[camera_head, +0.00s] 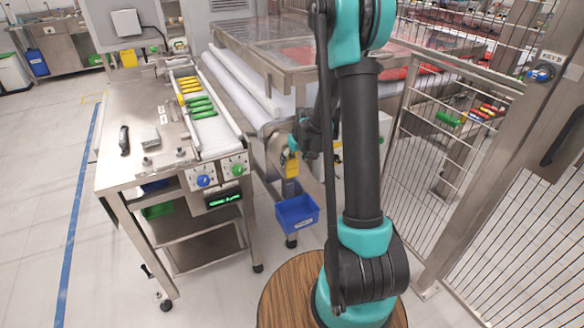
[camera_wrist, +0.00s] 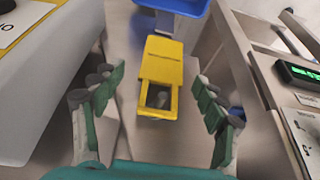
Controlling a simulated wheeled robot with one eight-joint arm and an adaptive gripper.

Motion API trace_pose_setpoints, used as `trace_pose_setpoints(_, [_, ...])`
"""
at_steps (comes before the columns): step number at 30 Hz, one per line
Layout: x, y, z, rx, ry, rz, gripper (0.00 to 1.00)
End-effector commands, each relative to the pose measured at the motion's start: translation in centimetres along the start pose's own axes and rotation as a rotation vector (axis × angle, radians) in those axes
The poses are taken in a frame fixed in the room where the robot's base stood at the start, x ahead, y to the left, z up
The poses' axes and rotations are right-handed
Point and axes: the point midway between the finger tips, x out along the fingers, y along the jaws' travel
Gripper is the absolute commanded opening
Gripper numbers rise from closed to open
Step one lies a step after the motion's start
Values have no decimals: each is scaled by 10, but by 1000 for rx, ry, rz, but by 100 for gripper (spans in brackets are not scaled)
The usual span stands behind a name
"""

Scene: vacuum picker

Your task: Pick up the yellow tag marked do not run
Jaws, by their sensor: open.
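A yellow tag (camera_wrist: 165,62) with a dark window near its lower end is in the middle of the wrist view. No marking on it can be read. My gripper (camera_wrist: 158,88) is open, with one green-padded finger on each side of the tag and a visible gap to both. The tag also shows in the head view (camera_head: 291,166), just below my gripper (camera_head: 297,146), beside the machine's roller end. My arm hides part of the machine behind it.
A blue bin (camera_head: 297,212) hangs below the tag. A steel bench (camera_head: 140,165) with yellow and green items stands left. A wire fence (camera_head: 440,150) stands right. A white roller (camera_head: 235,85) is close behind. Floor at far left is clear.

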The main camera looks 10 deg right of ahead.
Motion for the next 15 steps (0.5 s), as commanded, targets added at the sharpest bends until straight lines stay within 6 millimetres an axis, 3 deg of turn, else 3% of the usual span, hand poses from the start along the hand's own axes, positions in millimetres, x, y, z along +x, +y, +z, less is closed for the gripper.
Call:
trace_pose_setpoints(7, [29,-2,0,1,0,0,72])
trace_pose_setpoints(15, [35,-3,0,1,0,0,72])
